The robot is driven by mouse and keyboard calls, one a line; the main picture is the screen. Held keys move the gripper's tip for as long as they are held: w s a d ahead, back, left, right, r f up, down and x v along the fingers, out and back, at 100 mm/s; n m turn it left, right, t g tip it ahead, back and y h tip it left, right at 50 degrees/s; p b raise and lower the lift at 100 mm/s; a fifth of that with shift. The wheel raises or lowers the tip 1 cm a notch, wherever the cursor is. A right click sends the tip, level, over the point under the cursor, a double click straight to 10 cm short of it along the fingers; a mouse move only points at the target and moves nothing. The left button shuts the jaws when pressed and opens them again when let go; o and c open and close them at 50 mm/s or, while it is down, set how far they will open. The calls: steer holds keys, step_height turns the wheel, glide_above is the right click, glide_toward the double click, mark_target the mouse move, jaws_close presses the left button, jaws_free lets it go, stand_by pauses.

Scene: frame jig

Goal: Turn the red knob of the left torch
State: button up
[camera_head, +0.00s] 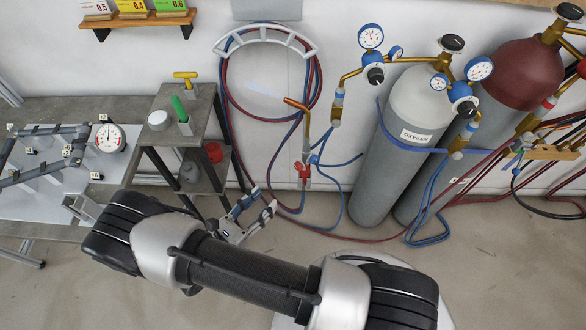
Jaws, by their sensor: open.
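A torch (305,140) with a brass tip and neck is at the wall in the middle of the view, to the left of the grey oxygen cylinder. Its red knob (298,167) is small and sits low on the left side of the torch body, with a blue knob (314,159) opposite. My gripper (262,203) is open and appears empty. It is in front of the shelf stand, below and left of the red knob and apart from it in the picture. Fine detail of the knob and fingertips is too small to tell.
Red and blue hoses (319,85) coil on a wall hanger and trail to the floor. The oxygen cylinder (405,150) and a dark red cylinder (508,75) stand at the right. A shelf stand (206,112) and a workbench with a jig (35,210) are at the left.

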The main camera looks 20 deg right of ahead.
mark_target(297, 167)
steer(key=b+x, duration=0.1)
steer(key=x, duration=1.3)
steer(key=shift+w+d, duration=0.1)
steer(key=shift+d, duration=0.05)
steer(key=shift+c, duration=0.5)
jaws_close()
